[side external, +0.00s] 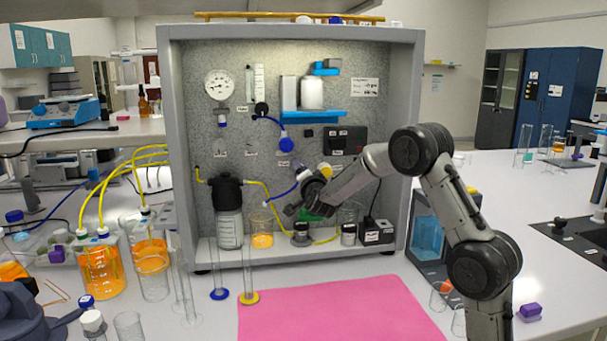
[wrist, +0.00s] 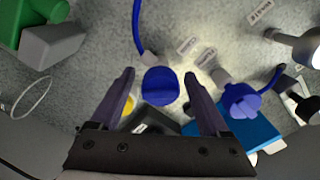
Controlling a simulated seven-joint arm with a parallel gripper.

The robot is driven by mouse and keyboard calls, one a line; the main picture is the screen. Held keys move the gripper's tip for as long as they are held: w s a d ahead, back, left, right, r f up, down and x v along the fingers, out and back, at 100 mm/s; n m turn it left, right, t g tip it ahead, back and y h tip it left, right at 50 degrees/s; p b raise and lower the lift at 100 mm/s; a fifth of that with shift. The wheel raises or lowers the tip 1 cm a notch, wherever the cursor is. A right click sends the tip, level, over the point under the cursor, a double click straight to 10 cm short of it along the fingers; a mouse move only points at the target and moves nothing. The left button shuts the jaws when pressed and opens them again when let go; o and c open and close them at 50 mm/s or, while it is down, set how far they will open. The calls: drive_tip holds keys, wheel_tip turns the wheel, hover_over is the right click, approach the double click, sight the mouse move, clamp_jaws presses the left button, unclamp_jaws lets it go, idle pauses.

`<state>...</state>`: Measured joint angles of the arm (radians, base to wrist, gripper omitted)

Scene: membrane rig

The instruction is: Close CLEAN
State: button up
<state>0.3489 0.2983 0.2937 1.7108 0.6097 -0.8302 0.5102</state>
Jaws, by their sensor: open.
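In the wrist view a round blue valve knob (wrist: 160,86) on the grey panel lies between my fingertips. A blue tube runs from its fitting. My gripper (wrist: 159,74) is open, with one dark finger on each side of the knob; contact cannot be told. A second blue valve (wrist: 241,100) sits to the right, outside the fingers; it also shows in the side view (side external: 287,145). In the side view my gripper (side external: 302,196) is at the panel and hides the nearer knob.
A yellow knob (wrist: 128,106) is partly hidden behind the left finger. A blue shelf (side external: 318,117) holds a white bottle. Below stand a black-capped bottle (side external: 229,222) and an orange-filled beaker (side external: 262,238). A pink mat (side external: 335,308) lies clear in front.

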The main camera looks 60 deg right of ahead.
drive_tip(key=v, duration=1.4)
drive_tip(key=shift+r, duration=0.15)
